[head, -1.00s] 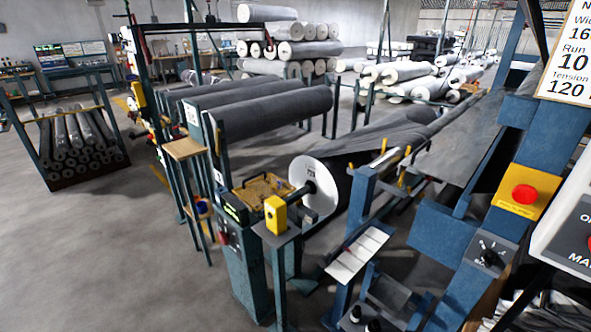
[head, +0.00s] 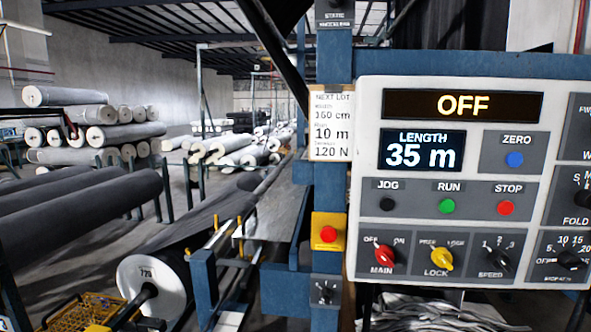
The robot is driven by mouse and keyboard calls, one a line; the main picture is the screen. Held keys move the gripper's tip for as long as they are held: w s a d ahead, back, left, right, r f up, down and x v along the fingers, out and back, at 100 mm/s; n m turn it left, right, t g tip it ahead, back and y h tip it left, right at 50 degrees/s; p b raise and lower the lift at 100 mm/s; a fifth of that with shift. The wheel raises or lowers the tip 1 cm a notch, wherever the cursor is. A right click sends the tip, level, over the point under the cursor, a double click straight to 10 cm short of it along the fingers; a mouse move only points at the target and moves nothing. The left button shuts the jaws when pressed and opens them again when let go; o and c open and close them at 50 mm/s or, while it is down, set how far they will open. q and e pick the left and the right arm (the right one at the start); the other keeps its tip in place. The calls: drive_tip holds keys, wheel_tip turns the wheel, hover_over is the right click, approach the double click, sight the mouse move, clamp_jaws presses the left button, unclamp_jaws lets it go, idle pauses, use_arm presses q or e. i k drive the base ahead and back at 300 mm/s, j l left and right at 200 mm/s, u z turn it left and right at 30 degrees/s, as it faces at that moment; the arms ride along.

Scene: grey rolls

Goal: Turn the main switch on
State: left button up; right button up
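The main switch (head: 381,256) is a red rotary knob at the lower left of a white control panel (head: 365,180) in the head view. It is labelled MAIN, with OFF at its upper left and ON at its upper right. The knob sits tilted; its exact pointing is too small to tell. The display (head: 462,105) at the panel's top reads OFF in yellow letters. Neither of my grippers is in view.
Beside the switch are a yellow LOCK knob (head: 436,258) and a black SPEED knob (head: 493,259). Above are JOG, RUN (head: 447,206) and STOP (head: 505,207) buttons. A red button on a yellow box (head: 328,234) is on the blue post left of the panel.

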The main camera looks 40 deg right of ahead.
sight(384, 255)
drive_tip(key=z, duration=2.3)
